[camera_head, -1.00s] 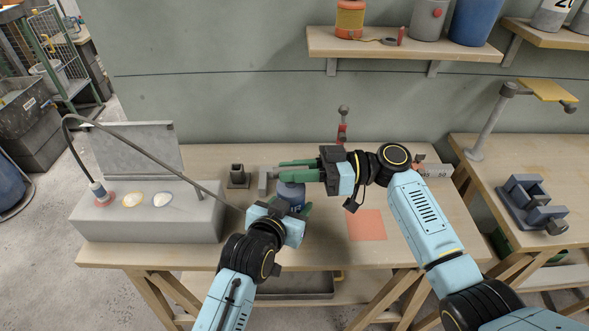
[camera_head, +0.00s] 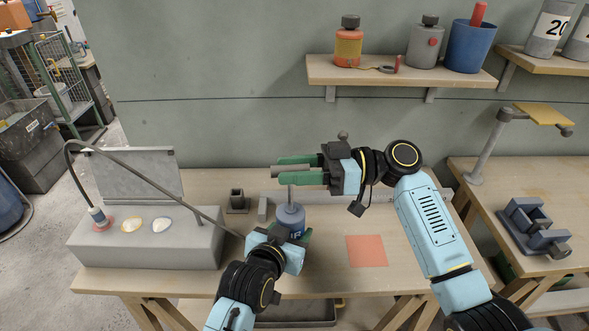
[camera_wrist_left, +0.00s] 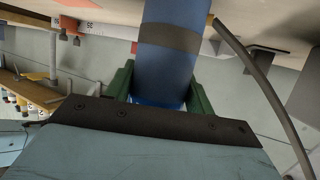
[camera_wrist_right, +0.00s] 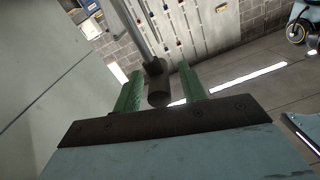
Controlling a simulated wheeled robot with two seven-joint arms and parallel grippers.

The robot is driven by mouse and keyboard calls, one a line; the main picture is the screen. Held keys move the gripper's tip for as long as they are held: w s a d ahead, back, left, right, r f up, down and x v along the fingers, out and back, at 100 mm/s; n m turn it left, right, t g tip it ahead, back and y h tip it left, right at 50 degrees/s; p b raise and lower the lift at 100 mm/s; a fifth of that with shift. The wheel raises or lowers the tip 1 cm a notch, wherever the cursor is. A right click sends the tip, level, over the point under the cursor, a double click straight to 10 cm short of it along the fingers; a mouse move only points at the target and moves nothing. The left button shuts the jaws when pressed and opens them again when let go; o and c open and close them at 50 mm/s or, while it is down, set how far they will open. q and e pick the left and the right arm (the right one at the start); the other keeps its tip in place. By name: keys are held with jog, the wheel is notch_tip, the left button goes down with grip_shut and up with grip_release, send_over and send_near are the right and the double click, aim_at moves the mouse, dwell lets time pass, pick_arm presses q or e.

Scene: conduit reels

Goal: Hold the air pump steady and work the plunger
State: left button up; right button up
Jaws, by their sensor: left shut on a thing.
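The air pump is a blue cylinder (camera_head: 291,217) with white lettering, upright on the wooden bench. A thin grey rod rises from its top to a grey bar handle (camera_head: 282,168). My left gripper (camera_head: 302,236) is shut around the pump body; the left wrist view shows the blue body (camera_wrist_left: 166,70) with a grey band between both green fingers. My right gripper (camera_head: 303,169) is above the pump with its fingers on either side of the handle. In the right wrist view, the dark handle (camera_wrist_right: 158,85) lies between the green fingers, with a gap on each side.
A grey box (camera_head: 145,245) with a curved hose stands at the left of the bench. A small dark socket block (camera_head: 237,203) is left of the pump. An orange square (camera_head: 366,251) lies on clear bench to the right. A wall shelf (camera_head: 400,72) holds containers.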

jog(key=d, duration=1.2)
jog(key=shift+w, duration=0.4)
jog(key=a, duration=0.8)
jog(key=s+a, duration=0.1)
jog(key=a, duration=0.4)
jog(key=shift+f, duration=0.2)
jog(key=shift+d, duration=0.1)
grip_shut()
